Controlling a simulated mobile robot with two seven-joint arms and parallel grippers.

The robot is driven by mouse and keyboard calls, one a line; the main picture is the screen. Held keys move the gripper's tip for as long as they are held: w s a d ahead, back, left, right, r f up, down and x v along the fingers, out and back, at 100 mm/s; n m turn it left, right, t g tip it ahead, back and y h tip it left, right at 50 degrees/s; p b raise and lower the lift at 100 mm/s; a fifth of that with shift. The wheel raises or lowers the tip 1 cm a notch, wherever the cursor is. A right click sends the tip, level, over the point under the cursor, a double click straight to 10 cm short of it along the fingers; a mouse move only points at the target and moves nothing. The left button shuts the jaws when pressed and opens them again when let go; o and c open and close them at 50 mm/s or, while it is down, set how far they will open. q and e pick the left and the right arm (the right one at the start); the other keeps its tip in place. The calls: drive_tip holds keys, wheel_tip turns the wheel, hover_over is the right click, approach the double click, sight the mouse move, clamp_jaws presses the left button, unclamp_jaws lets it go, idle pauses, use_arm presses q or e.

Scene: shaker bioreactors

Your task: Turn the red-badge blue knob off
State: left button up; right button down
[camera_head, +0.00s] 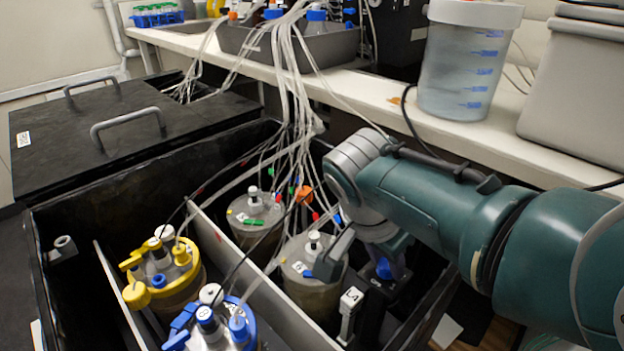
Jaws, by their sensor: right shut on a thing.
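My right arm reaches in from the right, with its wrist bent down over the dark tank (92,187). My right gripper (384,262) is low inside the tank's right side, shut on what appears to be a blue knob (384,269). Only a small blue part of this knob shows; the gripper and wrist hide the rest. I cannot make out a red badge on it, nor which way it is turned. A grey post (350,301) marked A stands just left of it. My left gripper is not in view.
Grey-lidded vessels (300,258), a yellow-ringed vessel (183,266) and a blue-ringed vessel (240,327) stand in the tank, split by a divider (262,299). Many tubes (293,110) hang above them. A bench (385,92) behind carries a large container (466,70).

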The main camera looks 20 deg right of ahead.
drive_tip(key=m+g+b, duration=0.1)
drive_tip(key=m+b, duration=0.2)
drive_tip(key=b, duration=0.1)
drive_tip(key=m+g+b, duration=0.1)
drive_tip(key=m+b, duration=0.2)
drive_tip(key=b, duration=0.1)
drive_tip(key=m+g+b, duration=0.1)
drive_tip(key=m+b, duration=0.3)
drive_tip(key=shift+w+d+f+g+y, duration=0.1)
drive_tip(key=shift+w+f+g+y, duration=0.2)
drive_tip(key=shift+w, duration=0.1)
drive_tip(key=shift+r+m+g+b, duration=0.3)
drive_tip(key=shift+m+b, duration=0.6)
drive_tip(key=shift+b, duration=0.2)
drive_tip(key=c, duration=0.5)
unclamp_jaws()
